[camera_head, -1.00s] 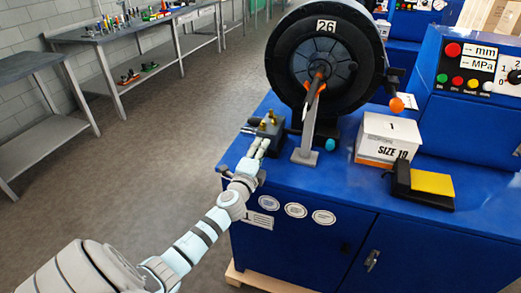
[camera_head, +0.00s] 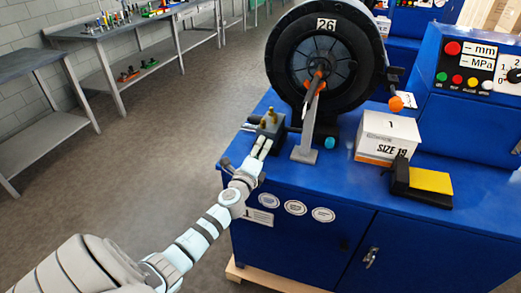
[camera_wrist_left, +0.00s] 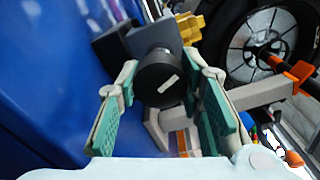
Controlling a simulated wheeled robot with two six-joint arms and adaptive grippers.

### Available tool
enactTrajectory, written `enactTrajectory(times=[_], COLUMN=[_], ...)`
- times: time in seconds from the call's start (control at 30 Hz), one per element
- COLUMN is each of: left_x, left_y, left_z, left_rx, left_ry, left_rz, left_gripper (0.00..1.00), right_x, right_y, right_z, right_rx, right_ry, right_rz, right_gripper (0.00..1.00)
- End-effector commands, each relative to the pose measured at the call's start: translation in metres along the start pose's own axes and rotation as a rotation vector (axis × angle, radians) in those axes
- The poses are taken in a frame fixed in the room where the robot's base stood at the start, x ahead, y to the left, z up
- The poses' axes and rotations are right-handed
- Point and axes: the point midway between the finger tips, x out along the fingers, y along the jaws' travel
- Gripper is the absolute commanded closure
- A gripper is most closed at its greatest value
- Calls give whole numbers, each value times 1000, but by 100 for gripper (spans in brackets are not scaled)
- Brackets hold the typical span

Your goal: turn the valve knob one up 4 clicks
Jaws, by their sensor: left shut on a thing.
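The valve knob (camera_wrist_left: 160,82) is a round black knob with a white mark on its face, on the front of a dark grey valve block (camera_wrist_left: 157,38) in the left wrist view. My left gripper (camera_wrist_left: 162,68) has its two green-padded fingers on either side of the knob and is shut on it. In the head view the block (camera_head: 271,125), with brass fittings on top, stands at the left front of the blue machine top. There my left gripper (camera_head: 262,147) reaches its front side and the knob is hidden. My right gripper is not in view.
A large black wheel marked 26 (camera_head: 325,25) stands behind the block. A grey post (camera_head: 307,140) with an orange clamp stands close to the right. Farther right are a SIZE 19 box (camera_head: 385,135) and a black and yellow pedal (camera_head: 428,182).

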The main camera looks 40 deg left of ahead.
Motion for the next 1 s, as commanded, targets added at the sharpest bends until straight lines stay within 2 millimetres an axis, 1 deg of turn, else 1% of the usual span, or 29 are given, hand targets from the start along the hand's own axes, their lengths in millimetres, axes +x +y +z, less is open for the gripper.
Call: enactTrajectory(times=[0.1,0.13,0.23,0.27,0.53,0.63,0.67,0.77,0.9,1.0], left_x=[0,0,0,0,-1,-9,-13,-37,-78,-101], left_y=[2,2,1,1,1,1,1,2,1,1], left_z=[-1,-1,-1,-1,0,0,0,-1,-1,-1], left_rx=[-1,-1,-1,-1,-1,0,0,1,-1,-1], left_ry=[2,2,1,1,0,0,1,3,4,3], left_rz=[3,3,2,2,1,2,1,2,3,3], left_gripper=[94,63,47,45,45,45,45,45,45,45], right_x=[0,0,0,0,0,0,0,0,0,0], right_y=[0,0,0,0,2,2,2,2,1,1], right_z=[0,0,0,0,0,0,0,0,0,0], right_rx=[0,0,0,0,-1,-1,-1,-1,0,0], right_ry=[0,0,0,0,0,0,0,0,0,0], right_rz=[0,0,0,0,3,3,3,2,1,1], right_gripper=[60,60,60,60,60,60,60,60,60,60])
